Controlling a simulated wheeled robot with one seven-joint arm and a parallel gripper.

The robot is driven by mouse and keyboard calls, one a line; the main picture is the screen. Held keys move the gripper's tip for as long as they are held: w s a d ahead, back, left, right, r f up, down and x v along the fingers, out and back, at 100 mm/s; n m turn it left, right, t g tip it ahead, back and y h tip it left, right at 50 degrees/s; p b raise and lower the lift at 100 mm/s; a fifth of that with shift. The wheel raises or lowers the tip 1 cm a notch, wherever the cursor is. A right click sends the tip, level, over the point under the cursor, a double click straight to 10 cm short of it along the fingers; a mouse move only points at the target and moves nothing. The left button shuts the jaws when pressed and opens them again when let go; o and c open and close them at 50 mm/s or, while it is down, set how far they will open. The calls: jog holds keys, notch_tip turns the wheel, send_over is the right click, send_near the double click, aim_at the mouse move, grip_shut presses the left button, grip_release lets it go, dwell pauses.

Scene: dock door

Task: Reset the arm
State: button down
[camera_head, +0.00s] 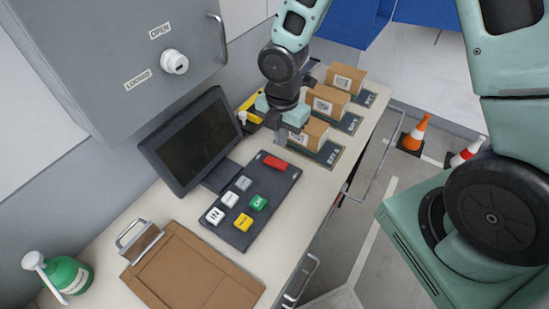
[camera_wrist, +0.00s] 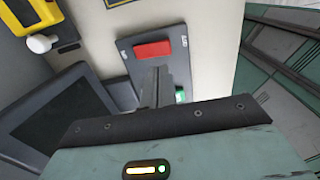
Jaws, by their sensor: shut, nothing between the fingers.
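My gripper (camera_head: 281,134) is shut and empty. In the head view it hangs above the bench, near the far end of the dark button panel (camera_head: 240,218) and close to the nearest cardboard box. In the wrist view my gripper's fingers (camera_wrist: 155,72) are together over the panel. The red button (camera_wrist: 152,49) lies just beyond them and also shows in the head view (camera_head: 275,163). The green button (camera_wrist: 181,96) is partly hidden by the gripper in the wrist view.
A monitor (camera_head: 193,140) and a grey cabinet (camera_head: 110,50) with a knob (camera_head: 174,62) flank the bench's left side. Several boxes (camera_head: 307,137) stand behind. A clipboard (camera_head: 190,270) and green bottle (camera_head: 68,274) lie nearer. A yellow device (camera_wrist: 28,15) is close by. Cones (camera_head: 414,134) stand on the floor.

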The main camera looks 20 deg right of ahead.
dwell(0.3)
jog(key=s+a+r+m+b, duration=0.1)
jog(key=s+a+m+b, duration=0.2)
jog(key=s+m+b, duration=0.3)
jog(key=s+a+r+m+b, duration=0.2)
jog(key=s+m+b, duration=0.4)
jog(key=s+m, duration=0.5)
jog(key=shift+s+a+r+y, duration=0.3)
jog(key=shift+s+a, duration=0.35)
jog(key=shift+s, duration=0.4)
